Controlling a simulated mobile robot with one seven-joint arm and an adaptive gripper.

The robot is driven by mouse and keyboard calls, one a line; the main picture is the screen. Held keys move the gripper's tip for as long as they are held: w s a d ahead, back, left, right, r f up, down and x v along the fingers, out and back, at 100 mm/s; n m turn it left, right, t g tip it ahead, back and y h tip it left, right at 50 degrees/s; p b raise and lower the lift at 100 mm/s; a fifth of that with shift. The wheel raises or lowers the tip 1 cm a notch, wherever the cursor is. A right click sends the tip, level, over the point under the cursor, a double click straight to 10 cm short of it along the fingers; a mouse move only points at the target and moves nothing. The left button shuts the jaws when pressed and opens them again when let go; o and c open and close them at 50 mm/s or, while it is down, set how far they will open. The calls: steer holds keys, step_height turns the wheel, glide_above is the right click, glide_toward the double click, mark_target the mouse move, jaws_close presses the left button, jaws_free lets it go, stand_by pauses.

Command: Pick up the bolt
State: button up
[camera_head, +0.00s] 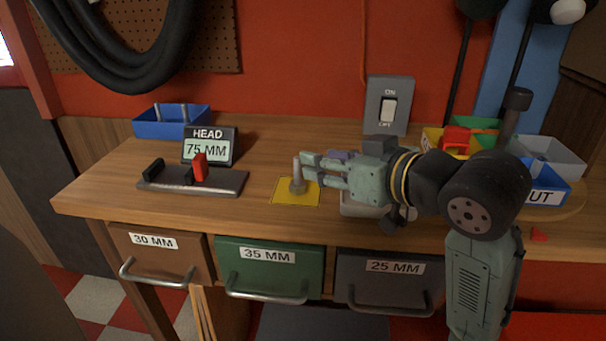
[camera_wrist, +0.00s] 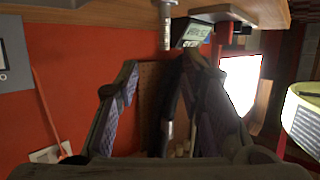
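The grey metal bolt (camera_head: 297,176) stands upright, head down, on a yellow square pad (camera_head: 283,190) on the workbench. My gripper (camera_head: 307,168) comes in from the right, with its fingers pointing left and their tips close beside the bolt. The fingers are apart with nothing between them. In the wrist view, which is upside down, the bolt (camera_wrist: 165,24) hangs from the top edge, just beyond my open fingers (camera_wrist: 160,58). I cannot tell whether a fingertip touches it.
A display reading "HEAD 75 MM" (camera_head: 208,149) and a dark fixture with a red slider (camera_head: 200,169) stand left of the pad. A blue bin (camera_head: 150,129) is behind. Colored bins (camera_head: 560,156) crowd the right. Labelled drawers (camera_head: 268,268) lie below the bench edge.

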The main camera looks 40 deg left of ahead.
mark_target(298, 157)
steer(key=x, duration=0.4)
steer(key=p+x, duration=0.1)
steer(key=x, duration=0.3)
steer(key=shift+s+f, duration=0.2)
steer(key=shift+s, duration=0.05)
jaws_close()
steer(key=shift+d, duration=0.1)
